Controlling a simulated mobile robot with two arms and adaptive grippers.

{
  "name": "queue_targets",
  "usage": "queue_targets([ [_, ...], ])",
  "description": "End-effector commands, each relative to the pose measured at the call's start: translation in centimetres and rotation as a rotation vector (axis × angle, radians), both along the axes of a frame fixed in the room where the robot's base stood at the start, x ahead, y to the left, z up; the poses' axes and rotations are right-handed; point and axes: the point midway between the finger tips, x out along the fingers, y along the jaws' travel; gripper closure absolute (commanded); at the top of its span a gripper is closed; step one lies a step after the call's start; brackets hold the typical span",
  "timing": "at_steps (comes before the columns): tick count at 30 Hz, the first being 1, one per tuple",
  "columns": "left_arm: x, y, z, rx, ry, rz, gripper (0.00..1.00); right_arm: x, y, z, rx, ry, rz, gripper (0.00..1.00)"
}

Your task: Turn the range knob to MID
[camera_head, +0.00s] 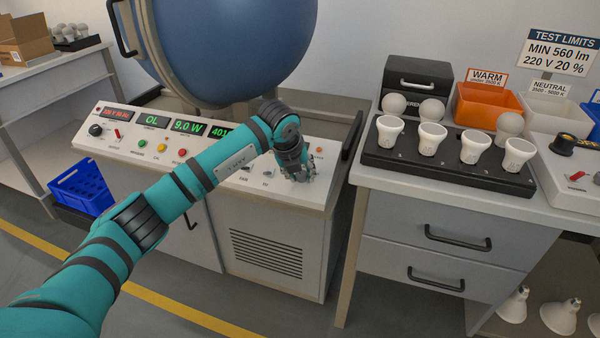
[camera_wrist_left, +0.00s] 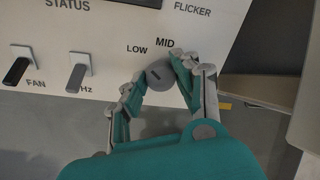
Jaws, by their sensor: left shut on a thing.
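The range knob (camera_wrist_left: 159,76) is a small round grey knob with a short dark mark on its face, on the white panel in the left wrist view. The label LOW (camera_wrist_left: 137,49) is up and left of it and MID (camera_wrist_left: 164,42) is above it. I cannot tell which label the mark points to. My left gripper (camera_wrist_left: 160,73) is shut on the knob, one finger on each side. Its right finger covers the panel to the right of MID. In the head view my left gripper (camera_head: 297,174) is at the right end of the console (camera_head: 230,185) and hides the knob.
Two lever switches, FAN (camera_wrist_left: 17,68) and Hz (camera_wrist_left: 77,74), are left of the knob. A big blue sphere (camera_head: 235,45) stands behind the console. To the right, a drawer bench (camera_head: 440,200) carries a black rack (camera_head: 385,161) of bulbs and an orange bin (camera_head: 487,107).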

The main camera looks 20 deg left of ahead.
Motion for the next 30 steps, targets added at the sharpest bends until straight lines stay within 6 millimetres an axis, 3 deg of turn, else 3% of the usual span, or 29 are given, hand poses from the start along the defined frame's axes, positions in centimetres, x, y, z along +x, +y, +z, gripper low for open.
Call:
queue_targets([
  [8, 0.0, 0.0, 0.1, 0.047, -0.002, -0.091, 1.0, 0.0, 0.0, -0.8, -0.001, 0.007, 0.001, 0.6],
  [30, 0.1, -0.1, 0.1, 0.319, -0.011, -0.627, 1.0, 1.0, 0.4, -4.3, 0.004, 0.014, 0.003, 0.6],
])
